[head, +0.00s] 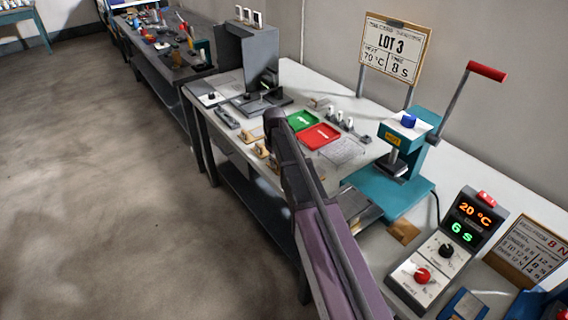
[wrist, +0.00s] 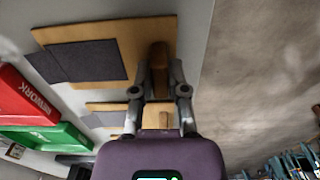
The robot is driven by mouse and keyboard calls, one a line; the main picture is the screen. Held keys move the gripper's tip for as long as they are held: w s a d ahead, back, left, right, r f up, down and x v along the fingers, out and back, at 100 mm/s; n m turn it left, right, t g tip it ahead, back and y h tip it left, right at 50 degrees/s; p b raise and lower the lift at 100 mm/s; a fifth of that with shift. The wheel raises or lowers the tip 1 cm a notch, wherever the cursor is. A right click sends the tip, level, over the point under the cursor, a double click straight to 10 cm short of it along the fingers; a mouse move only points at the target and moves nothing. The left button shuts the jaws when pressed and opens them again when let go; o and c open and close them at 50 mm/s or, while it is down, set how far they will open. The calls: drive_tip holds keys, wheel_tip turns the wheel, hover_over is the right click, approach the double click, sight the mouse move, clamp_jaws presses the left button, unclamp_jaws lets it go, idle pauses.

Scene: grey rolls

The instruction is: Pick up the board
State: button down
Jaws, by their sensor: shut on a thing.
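The board (wrist: 155,28) is a flat, light wooden plate with a dark grey pad and a raised wooden handle, in the upper part of the wrist view. My gripper (wrist: 159,72) has its two fingers either side of the handle, shut on it. Whether the board is lifted clear of the bench is unclear. A second, similar wooden board (wrist: 107,107) lies lower in the wrist view, with its handle just below the fingers. In the head view my own arm hides the fingers and much of this spot.
The white bench (head: 225,85) carries a green tray (head: 302,121) and a red tray (head: 318,136). A teal press (head: 406,135) with a red-handled lever and a control box (head: 446,250) stand to the right. Open floor (head: 110,170) lies left of the bench.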

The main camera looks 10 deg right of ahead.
drive_tip(key=shift+r, duration=0.15)
wheel_tip(320, 180, up, 10)
drive_tip(key=p, duration=1)
idle(0.9)
drive_tip(key=shift+a, duration=0.15)
